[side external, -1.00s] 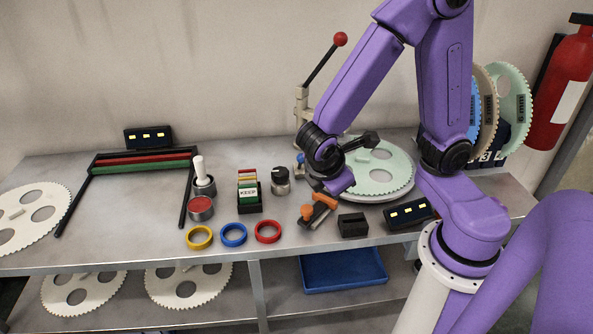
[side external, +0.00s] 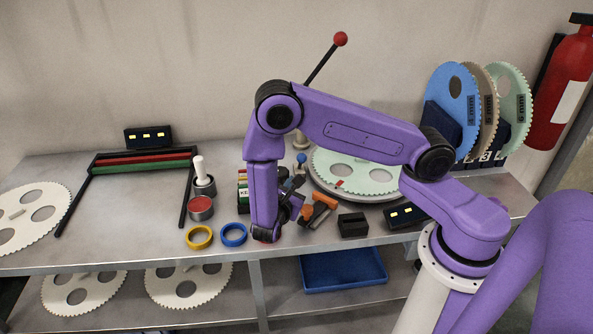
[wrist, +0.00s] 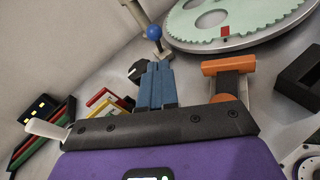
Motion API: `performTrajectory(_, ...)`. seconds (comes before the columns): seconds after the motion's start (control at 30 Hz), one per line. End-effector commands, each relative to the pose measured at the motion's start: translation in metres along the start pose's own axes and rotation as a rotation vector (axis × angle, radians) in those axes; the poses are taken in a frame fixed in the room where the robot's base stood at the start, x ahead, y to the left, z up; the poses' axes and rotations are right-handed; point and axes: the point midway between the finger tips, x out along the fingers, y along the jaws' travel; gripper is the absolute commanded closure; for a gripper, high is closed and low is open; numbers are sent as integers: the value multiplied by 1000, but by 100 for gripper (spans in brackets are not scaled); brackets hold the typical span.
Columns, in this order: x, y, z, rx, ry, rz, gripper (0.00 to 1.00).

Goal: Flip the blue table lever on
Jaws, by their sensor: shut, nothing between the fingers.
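The blue table lever shows as a blue ball (side external: 301,158) on a short stem at the near left of the round lapping table (side external: 395,199). In the wrist view the blue ball (wrist: 154,32) stands just beyond my fingertips, with its stem running down to the base. My gripper (wrist: 158,67) is shut and empty, its blue-grey fingers together and pointing toward the lever. A small gap seems to show between fingertips and ball, but contact cannot be told. In the side view my gripper is mostly hidden behind my purple wrist. Whether the lever is on or off cannot be told.
An orange-handled tool (side external: 322,203) and a black block (side external: 353,225) lie to the right of my gripper. A red-knobbed lever (side external: 340,39) rises behind. Yellow (side external: 199,237) and blue (side external: 234,234) rings lie at the left front. A green toothed disc (side external: 380,180) covers the round table.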

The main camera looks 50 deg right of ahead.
Motion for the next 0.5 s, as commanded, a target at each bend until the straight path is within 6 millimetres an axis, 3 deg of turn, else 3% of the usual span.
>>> performTrajectory(0.2,8,2,-14,-36,-27,47,100)
performTrajectory(0.5,9,2,-15,-40,-29,53,100)
